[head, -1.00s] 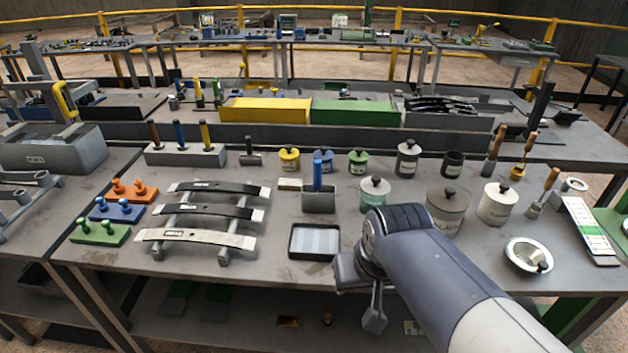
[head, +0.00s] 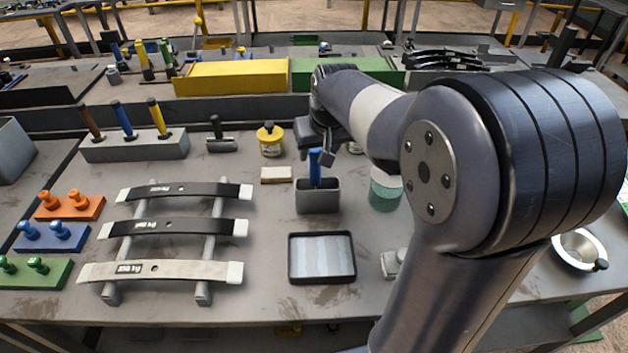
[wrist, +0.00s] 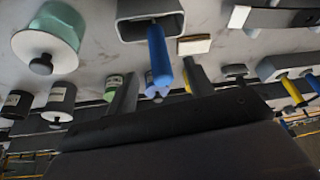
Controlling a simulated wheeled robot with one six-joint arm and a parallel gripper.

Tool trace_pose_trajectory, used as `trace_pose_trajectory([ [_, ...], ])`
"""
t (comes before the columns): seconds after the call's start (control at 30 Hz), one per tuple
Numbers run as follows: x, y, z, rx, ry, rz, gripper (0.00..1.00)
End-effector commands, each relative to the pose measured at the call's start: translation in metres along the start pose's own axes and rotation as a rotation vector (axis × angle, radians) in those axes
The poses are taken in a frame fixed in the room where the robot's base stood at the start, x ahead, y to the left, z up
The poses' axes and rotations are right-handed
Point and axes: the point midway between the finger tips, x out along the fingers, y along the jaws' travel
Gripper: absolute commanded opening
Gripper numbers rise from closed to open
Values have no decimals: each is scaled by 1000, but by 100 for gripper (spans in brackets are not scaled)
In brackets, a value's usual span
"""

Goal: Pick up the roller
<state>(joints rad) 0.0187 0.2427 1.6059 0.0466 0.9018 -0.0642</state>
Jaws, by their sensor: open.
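A blue-handled tool (head: 315,168), which looks like the roller, stands upright in a grey open box (head: 318,198). Its lower end is hidden inside the box. My gripper (head: 317,150) is open, pointing down at the top of the blue handle. In the wrist view the blue handle (wrist: 158,55) shows between my two fingers (wrist: 160,85), with a gap to each side. I cannot tell how far down the handle the fingertips reach. The box (wrist: 130,30) is beyond the fingertips in that view.
A shallow black-rimmed tray (head: 294,275) lies in front of the box. A green glass jar (head: 384,196) stands close on its right, a yellow pot (head: 270,140) behind left. A black-handled tool (head: 216,134) and a leaf-spring rack (head: 205,290) are left. My arm hides much of the right side.

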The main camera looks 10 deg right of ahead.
Motion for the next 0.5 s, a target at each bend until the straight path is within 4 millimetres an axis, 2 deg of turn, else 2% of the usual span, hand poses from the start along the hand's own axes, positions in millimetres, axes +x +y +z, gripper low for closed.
trace_pose_trajectory([
  [0.1, 15, 0, 0, 0, -2, 0, 50],
  [0.27, 25, 0, 1, 0, -3, 0, 50],
  [0.5, 59, 1, 2, 0, -4, 0, 50],
])
